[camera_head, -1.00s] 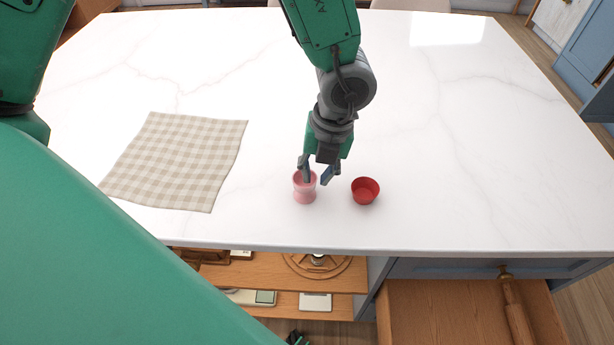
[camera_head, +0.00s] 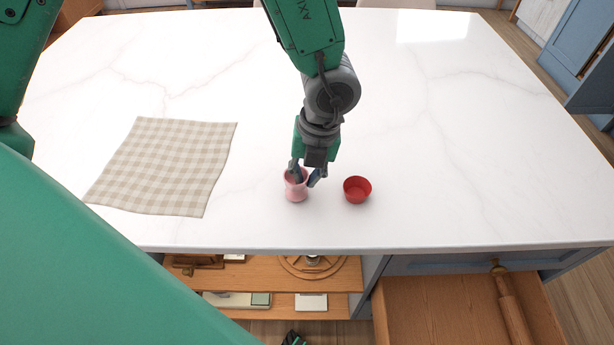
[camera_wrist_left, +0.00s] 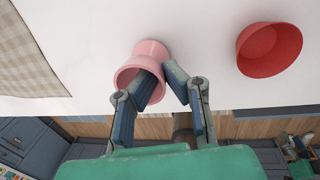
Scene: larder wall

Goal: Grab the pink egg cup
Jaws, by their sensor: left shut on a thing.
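The pink egg cup (camera_head: 296,190) stands on the white counter near its front edge. It also shows in the left wrist view (camera_wrist_left: 152,55), where its open rim faces my fingers. My left gripper (camera_head: 305,175) is shut on the cup's wall, with one finger (camera_wrist_left: 147,88) inside the cup and the other (camera_wrist_left: 176,80) outside. In the head view the fingers cover part of the rim.
A red cup (camera_head: 357,190) stands just right of the egg cup; it also shows in the left wrist view (camera_wrist_left: 268,50). A checked cloth (camera_head: 165,165) lies to the left. An open drawer with a rolling pin (camera_head: 512,308) is below the counter's front edge.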

